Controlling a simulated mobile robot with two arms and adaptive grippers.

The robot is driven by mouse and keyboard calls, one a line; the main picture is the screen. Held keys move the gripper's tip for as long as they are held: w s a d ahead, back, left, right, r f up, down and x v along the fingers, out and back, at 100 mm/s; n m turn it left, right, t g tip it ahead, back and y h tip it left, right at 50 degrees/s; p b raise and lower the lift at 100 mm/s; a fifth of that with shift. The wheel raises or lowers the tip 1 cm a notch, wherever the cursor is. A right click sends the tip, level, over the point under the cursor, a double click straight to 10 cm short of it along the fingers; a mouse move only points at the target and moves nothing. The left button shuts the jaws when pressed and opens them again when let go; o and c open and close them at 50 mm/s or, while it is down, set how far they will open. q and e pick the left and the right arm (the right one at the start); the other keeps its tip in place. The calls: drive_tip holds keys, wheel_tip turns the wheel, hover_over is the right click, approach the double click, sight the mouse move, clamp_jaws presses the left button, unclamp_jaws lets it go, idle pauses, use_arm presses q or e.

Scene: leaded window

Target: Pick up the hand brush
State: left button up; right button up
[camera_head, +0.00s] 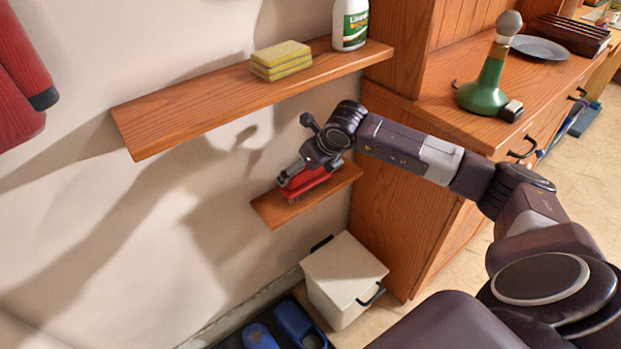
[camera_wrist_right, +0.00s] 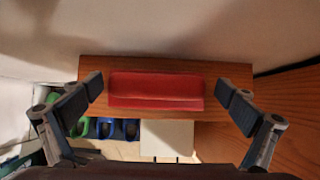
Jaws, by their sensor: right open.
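The hand brush (camera_head: 306,183) is red and lies on the small lower wooden shelf (camera_head: 268,210) in the head view, partly hidden by my right gripper (camera_head: 292,176). In the right wrist view the brush (camera_wrist_right: 156,88) shows as a long red block lying across the shelf (camera_wrist_right: 232,76). My right gripper is open, with one finger beyond each end of the brush and a gap at both sides. I cannot tell how far above the brush the fingertips are. My left gripper is not in view.
A longer wooden shelf (camera_head: 200,104) above holds yellow sponges (camera_head: 281,60) and a white bottle (camera_head: 350,24). A wooden cabinet (camera_head: 400,215) stands close on the right. A white lidded bin (camera_head: 343,275) and blue slippers (camera_head: 295,322) are below.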

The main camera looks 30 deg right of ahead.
drive_tip(key=c, duration=1.2)
drive_tip(key=shift+r, duration=0.2)
drive_tip(key=shift+s+r, duration=0.15)
drive_tip(key=shift+r, duration=0.1)
drive_tip(key=r, duration=0.4)
drive_tip(key=s+r, duration=0.1)
drive_tip(key=r, duration=0.1)
drive_tip(key=shift+r, duration=0.1)
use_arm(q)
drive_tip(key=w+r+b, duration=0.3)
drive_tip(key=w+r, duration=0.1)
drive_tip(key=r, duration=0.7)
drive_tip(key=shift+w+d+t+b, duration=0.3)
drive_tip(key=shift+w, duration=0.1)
use_arm(e)
drive_tip(key=shift+s+d+r, duration=0.1)
drive_tip(key=shift+s+d, duration=0.2)
drive_tip(key=shift+s, duration=2.85)
drive_tip(key=shift+s+d+f, duration=0.1)
drive_tip(key=shift+s+d, duration=0.2)
drive_tip(key=shift+s, duration=2.8)
drive_tip(key=shift+s+d+r, duration=0.1)
drive_tip(key=shift+s+d, duration=0.2)
drive_tip(key=shift+s, duration=2.85)
